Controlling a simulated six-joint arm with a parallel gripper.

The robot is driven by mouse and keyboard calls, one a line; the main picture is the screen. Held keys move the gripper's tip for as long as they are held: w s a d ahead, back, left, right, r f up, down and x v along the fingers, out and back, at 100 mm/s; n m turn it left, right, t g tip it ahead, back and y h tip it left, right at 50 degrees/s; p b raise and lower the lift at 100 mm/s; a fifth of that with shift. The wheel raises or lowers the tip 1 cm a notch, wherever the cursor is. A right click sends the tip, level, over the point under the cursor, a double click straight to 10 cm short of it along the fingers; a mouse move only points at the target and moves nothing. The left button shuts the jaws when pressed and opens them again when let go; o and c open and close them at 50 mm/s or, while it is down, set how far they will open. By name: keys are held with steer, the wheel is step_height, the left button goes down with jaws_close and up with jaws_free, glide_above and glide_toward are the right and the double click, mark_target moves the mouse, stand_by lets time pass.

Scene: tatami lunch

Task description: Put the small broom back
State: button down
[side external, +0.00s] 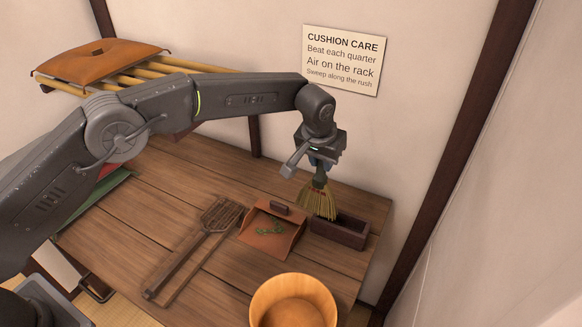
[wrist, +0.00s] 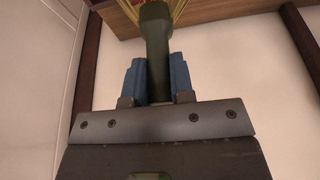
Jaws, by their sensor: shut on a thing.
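The small broom (side external: 318,202) hangs upright with its straw bristles down in the side external view. My gripper (side external: 318,163) is shut on its dark green handle, which also shows between the blue fingers in the wrist view (wrist: 155,45). A dark, open-topped wooden box (side external: 340,231) stands on the table at the right. The bristle ends show in front of the box's left end, and I cannot tell whether they touch it or hang above it.
An orange-brown dustpan (side external: 270,234) with green bits lies left of the box. A slatted wooden beater (side external: 195,245) lies farther left. A round wooden tub (side external: 293,303) stands in front. An orange cushion (side external: 103,61) rests on a bamboo rack (side external: 155,73) at back left. A sign (side external: 343,60) hangs on the wall.

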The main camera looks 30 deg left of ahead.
steer(key=w+d+r+t, duration=0.1)
steer(key=d, duration=0.5)
step_height(320, 180, down, 9)
steer(key=shift+w+d, duration=0.15)
stand_by(0.8)
steer(key=c, duration=0.9)
jaws_free()
steer(key=v, duration=1.3)
steer(key=shift+r, duration=0.35)
steer(key=shift+a, duration=0.2)
